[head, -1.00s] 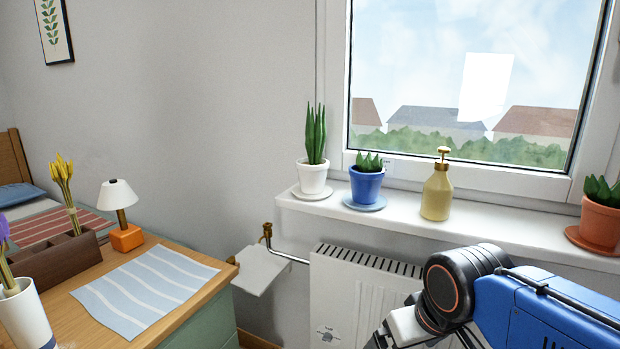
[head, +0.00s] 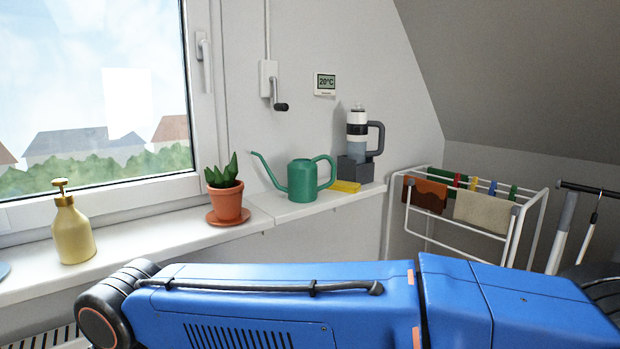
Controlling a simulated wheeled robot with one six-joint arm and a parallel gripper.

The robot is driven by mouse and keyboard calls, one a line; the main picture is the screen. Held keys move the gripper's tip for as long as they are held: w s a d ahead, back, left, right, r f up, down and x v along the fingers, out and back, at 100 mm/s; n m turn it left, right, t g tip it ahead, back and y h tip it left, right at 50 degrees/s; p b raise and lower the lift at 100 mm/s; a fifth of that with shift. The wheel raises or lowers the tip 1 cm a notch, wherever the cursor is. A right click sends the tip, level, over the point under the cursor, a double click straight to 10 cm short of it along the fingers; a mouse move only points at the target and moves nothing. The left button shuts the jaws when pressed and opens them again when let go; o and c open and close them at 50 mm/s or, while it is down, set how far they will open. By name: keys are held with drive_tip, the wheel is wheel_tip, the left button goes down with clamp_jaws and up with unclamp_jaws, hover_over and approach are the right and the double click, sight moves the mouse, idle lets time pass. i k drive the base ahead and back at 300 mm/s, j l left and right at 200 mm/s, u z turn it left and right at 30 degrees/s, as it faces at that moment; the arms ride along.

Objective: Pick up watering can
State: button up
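The green watering can (head: 301,181) stands upright on the right part of the windowsill ledge. Its thin spout points left and its handle is on the right. Nothing touches it that I can see. My blue arm lies across the bottom of the head view, in front of the ledge. My gripper is outside the view, so its state does not show.
A potted plant in terracotta (head: 226,202) stands just left of the can's spout. A yellow pump bottle (head: 73,231) is further left. A yellow item (head: 345,187) and a stacked flask with handle (head: 357,135) are on the right. A drying rack (head: 522,225) stands beyond.

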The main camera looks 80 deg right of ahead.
sight(301, 173)
drive_tip(key=z, duration=2.1)
